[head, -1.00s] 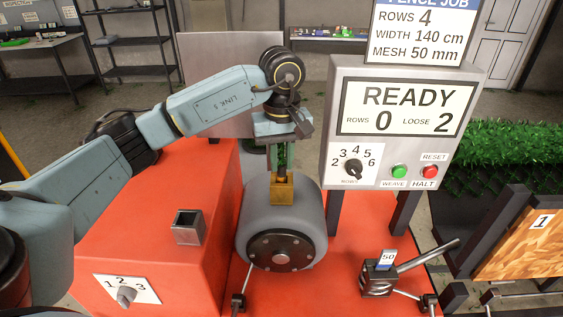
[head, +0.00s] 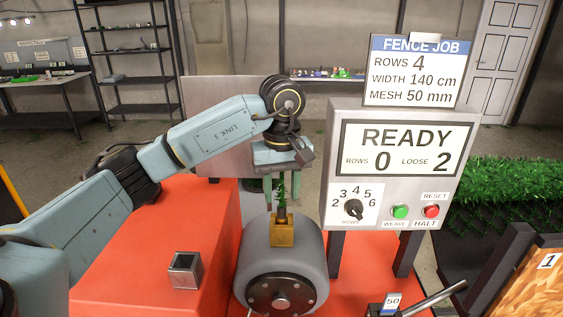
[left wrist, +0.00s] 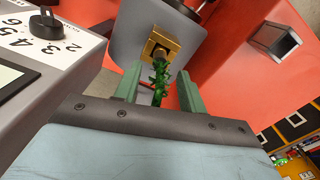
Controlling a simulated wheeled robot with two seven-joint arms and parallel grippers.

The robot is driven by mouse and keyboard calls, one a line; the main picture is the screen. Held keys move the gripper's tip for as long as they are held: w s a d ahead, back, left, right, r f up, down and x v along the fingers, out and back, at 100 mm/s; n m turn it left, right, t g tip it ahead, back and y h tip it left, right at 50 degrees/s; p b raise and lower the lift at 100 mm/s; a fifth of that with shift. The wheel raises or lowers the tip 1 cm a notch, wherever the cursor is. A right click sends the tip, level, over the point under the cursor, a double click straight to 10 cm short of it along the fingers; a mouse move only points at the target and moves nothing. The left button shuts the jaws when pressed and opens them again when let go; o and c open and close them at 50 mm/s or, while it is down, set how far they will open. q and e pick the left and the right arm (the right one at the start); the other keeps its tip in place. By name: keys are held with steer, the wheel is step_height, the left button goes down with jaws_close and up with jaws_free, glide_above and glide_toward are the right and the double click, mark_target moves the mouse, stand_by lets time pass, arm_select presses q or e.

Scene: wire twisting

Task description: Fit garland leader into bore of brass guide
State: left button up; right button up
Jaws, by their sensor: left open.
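The brass guide (head: 282,234) is a small square block on top of the grey drum (head: 262,262). The green garland leader (head: 281,192) stands roughly upright, its lower end at the guide's top opening. In the left wrist view the leader (left wrist: 160,76) has a dark brown end that appears to sit in the bore of the brass guide (left wrist: 151,52); how deep is hidden. My left gripper (head: 281,200) is above the guide, pointing down. Its green fingers (left wrist: 160,70) are open on either side of the leader, with gaps showing. My right gripper is not in view.
The grey control box (head: 403,120), reading READY, stands close to the right of my left gripper. An open square metal cup (head: 185,270) sits on the orange housing (head: 150,225) at left. A lever with a 50 tag (head: 391,302) is at lower right.

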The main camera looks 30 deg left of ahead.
arm_select(q)
step_height(320, 180, up, 9)
steer(key=shift+r, duration=0.15)
stand_by(0.7)
